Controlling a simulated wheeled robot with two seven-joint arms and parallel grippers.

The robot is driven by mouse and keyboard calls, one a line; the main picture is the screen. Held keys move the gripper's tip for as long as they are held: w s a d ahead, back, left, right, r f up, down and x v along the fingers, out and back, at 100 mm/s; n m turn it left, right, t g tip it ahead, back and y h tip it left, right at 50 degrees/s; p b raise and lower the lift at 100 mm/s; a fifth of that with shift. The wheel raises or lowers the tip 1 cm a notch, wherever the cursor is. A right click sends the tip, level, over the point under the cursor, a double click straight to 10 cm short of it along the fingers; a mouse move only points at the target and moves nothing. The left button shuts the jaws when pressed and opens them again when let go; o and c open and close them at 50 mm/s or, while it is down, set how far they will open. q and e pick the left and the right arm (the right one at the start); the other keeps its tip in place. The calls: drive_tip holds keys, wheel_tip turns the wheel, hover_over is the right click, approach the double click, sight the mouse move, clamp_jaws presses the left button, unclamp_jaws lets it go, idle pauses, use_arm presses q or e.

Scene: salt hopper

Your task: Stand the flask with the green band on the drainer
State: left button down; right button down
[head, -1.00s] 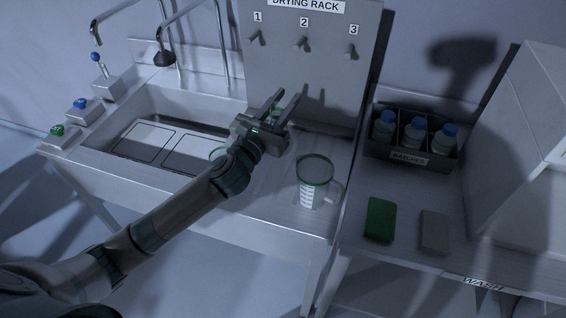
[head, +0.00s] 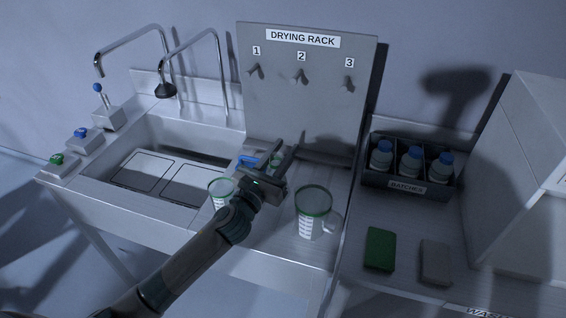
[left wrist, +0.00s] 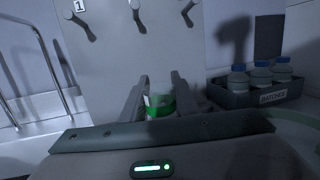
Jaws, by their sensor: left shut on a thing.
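The flask with the green band (left wrist: 158,104) is between the two fingers of my left gripper (left wrist: 158,84) in the left wrist view. My left gripper (head: 286,148) is shut on it. In the head view only a small green part of the flask shows between the fingers; the rest is hidden. The drainer (head: 272,232) is the metal surface right of the sink, below the drying rack. The gripper is over its back part. I cannot tell whether the flask's base touches the drainer. My right gripper is not in view.
A green-rimmed jug (head: 313,212) stands right of the gripper, and a green-rimmed beaker (head: 220,194) left of it. A blue thing (head: 248,160) lies behind. The drying rack (head: 308,100) rises at the back. A bottle crate (head: 408,187) and two sponge-like blocks, green (head: 380,248) and grey (head: 436,262), are right.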

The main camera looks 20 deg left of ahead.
use_arm(q)
drive_tip(key=shift+f, duration=1.95)
drive_tip(key=c, duration=1.4)
unclamp_jaws()
drive_tip(key=shift+o, duration=0.2)
